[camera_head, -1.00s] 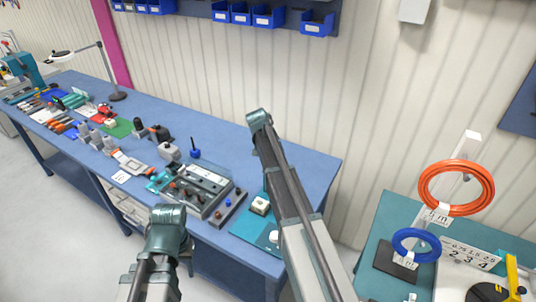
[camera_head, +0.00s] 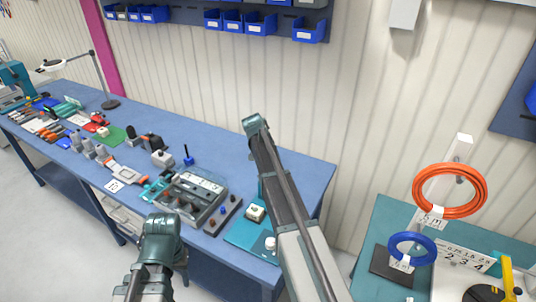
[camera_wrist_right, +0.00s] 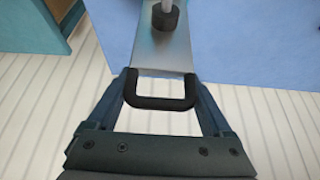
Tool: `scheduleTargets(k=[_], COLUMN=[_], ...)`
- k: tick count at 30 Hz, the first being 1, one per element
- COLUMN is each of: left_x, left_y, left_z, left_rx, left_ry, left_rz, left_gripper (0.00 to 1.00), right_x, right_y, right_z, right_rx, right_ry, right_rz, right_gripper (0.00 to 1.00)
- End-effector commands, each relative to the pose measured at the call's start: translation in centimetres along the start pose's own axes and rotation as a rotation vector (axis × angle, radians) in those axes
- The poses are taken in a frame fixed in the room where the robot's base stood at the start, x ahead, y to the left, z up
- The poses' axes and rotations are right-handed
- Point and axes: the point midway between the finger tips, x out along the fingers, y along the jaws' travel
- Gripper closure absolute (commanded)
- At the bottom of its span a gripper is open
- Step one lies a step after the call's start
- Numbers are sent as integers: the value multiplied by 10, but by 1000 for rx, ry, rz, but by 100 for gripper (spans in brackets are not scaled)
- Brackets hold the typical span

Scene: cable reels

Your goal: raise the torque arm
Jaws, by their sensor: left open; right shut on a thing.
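In the right wrist view, my right gripper (camera_wrist_right: 158,118) is shut on a black U-shaped handle (camera_wrist_right: 160,103) at the end of a flat grey metal bar (camera_wrist_right: 162,58). The bar, which looks like the torque arm, runs up the picture and carries a dark round collar (camera_wrist_right: 165,17). In the head view, my left arm (camera_head: 160,238) comes in at the lower left in front of the blue bench. Its jaws are hard to make out there; the left gripper is open. My right arm (camera_head: 285,205) rises across the middle; I cannot make out its gripper there.
The blue bench (camera_head: 225,147) holds a grey tray (camera_head: 205,181) and many small tools. At right, a teal table (camera_head: 385,220) carries an orange cable coil (camera_head: 427,204) and a blue coil (camera_head: 394,252). Blue bins (camera_head: 308,31) hang on the pale ribbed wall.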

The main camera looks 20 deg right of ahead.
Motion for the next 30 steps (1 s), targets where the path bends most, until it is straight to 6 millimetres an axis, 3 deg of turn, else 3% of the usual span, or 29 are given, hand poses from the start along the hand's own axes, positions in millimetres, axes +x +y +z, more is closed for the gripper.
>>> scheduleTargets(k=[17, 18, 21, 30], left_x=[1, 1, 1, -2], left_y=[0, 0, 0, 0], left_z=[0, 0, 0, 0], left_rx=[0, 0, 0, 0], left_ry=[0, 0, 0, 0], left_rz=[0, 0, 0, 0], left_gripper=[55, 55, 55, 55], right_x=[1, 1, 1, -2], right_y=[2, 2, 2, 1], right_z=[3, 3, 2, 1], right_rx=[2, 2, 2, 1], right_ry=[-8, -8, -7, -4], right_rz=[4, 4, 3, 2], right_gripper=[100, 12, 0, 0])
